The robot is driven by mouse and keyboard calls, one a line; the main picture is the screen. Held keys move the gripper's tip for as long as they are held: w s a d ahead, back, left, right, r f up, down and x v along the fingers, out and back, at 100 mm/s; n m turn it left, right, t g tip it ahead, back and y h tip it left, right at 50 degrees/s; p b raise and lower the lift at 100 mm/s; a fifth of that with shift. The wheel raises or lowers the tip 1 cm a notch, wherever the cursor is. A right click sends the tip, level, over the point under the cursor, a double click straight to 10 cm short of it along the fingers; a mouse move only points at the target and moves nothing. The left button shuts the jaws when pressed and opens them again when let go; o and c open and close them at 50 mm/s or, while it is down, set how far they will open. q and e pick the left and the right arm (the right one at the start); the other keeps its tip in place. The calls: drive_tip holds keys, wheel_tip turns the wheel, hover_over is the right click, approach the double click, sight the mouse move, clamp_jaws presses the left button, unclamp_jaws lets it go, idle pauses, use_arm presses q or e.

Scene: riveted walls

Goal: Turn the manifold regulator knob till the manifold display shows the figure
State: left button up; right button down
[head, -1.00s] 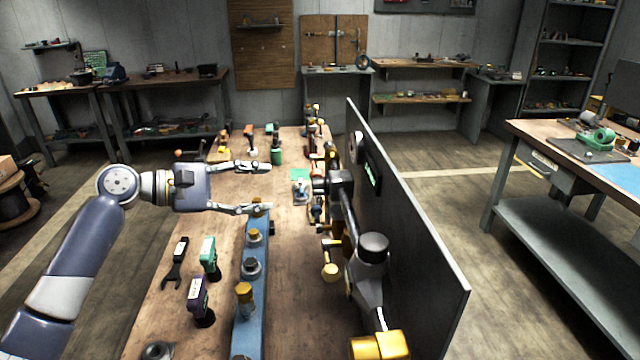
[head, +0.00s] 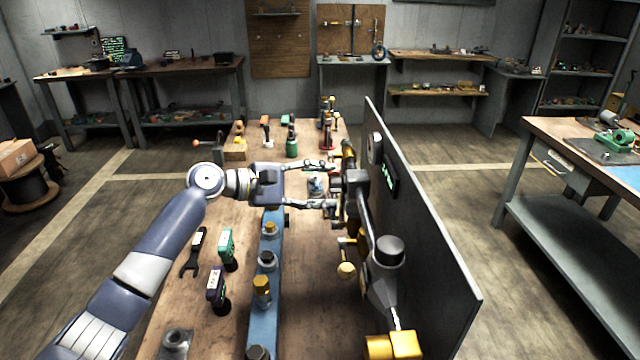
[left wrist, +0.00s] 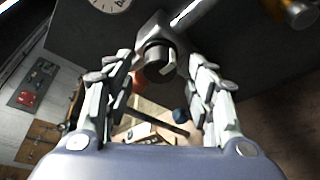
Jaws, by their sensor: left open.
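The manifold regulator (head: 355,181) is a dark block on the near-left face of an upright grey panel. Its round dark knob (left wrist: 157,60) faces me in the left wrist view and has a pale mark on it. The manifold display (head: 389,177) shows green characters on black, too oblique to read. My left gripper (head: 330,184) is open and points at the knob. In the left wrist view its two fingers (left wrist: 160,66) stand on either side of the knob; I cannot tell whether they touch it. My right gripper is not in view.
A round white gauge (head: 375,148) sits on the panel (head: 425,230) above the regulator. Pipes and yellow-handled valves (head: 346,270) stand below it. A blue rail (head: 265,310) with several fittings and some hand tools (head: 226,245) lie on the wooden bench.

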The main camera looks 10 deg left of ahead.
use_arm(q)
drive_tip(key=shift+c, duration=0.6)
drive_tip(key=c, duration=0.9)
drive_tip(key=shift+f, duration=0.1)
drive_tip(key=shift+c, duration=0.2)
drive_tip(key=shift+s+f+m+t+h+b, duration=0.15)
drive_tip(key=shift+m+t+h+b, duration=0.45)
drive_tip(key=shift+m+b, duration=1.7)
drive_tip(key=shift+f+m+t+h+b, duration=0.2)
drive_tip(key=shift+m+t+b, duration=0.8)
drive_tip(key=shift+b, duration=2.4)
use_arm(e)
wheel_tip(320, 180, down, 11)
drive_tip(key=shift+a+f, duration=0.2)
use_arm(q)
drive_tip(key=shift+r+m, duration=0.1)
drive_tip(key=shift+m, duration=0.2)
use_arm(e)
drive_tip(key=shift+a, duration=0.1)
use_arm(q)
drive_tip(key=o, duration=1.1)
drive_tip(key=shift+c, duration=0.2)
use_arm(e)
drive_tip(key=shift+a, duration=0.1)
